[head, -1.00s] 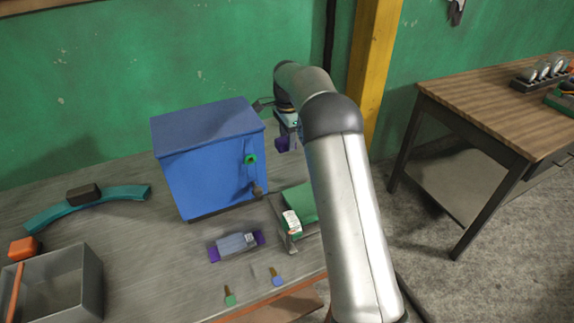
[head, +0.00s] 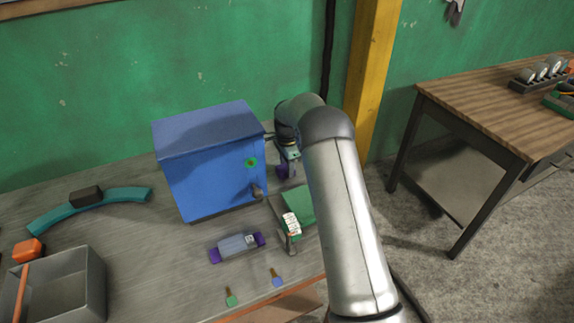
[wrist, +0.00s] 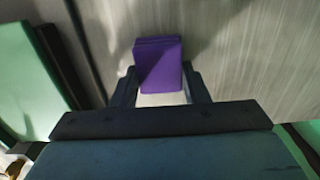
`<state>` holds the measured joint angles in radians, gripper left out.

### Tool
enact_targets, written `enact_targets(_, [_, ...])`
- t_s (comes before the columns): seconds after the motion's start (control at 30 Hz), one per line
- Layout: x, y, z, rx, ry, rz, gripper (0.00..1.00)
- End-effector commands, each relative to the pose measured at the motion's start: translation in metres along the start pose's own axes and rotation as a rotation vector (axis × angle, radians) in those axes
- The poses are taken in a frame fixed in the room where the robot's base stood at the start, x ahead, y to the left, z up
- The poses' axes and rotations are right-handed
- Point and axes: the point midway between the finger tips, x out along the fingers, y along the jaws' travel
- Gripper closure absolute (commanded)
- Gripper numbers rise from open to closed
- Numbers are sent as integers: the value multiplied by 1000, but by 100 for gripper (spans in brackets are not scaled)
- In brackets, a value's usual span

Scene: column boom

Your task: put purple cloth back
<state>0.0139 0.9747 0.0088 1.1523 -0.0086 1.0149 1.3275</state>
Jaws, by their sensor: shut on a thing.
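The purple cloth (wrist: 160,64) is a small folded block held between the two fingers of my gripper (wrist: 160,88) in the wrist view. My gripper is shut on it, over the grey metal bench top. In the head view the cloth (head: 284,171) shows as a dark purple patch under my gripper (head: 288,158), just right of the blue cabinet. My arm hides part of that area. Whether the cloth touches the bench I cannot tell.
The blue cabinet (head: 213,165) stands close left of my gripper. A green-topped item (head: 297,202) lies in front. A grey-blue roll with purple ends (head: 237,246), a grey bin (head: 65,285) and a teal curved piece (head: 120,195) lie on the bench. A wooden table (head: 490,95) stands right.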

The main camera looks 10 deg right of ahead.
Motion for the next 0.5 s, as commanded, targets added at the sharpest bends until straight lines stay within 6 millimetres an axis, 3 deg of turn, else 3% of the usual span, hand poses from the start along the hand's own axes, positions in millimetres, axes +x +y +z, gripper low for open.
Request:
enact_targets(0.1, [5,0,0,0,0,0,88])
enact_targets(0.13, [3,0,0,0,0,0,51])
enact_targets(0.2, [3,0,0,0,0,0,37])
enact_targets(0.5, [-1,0,0,0,0,-1,37])
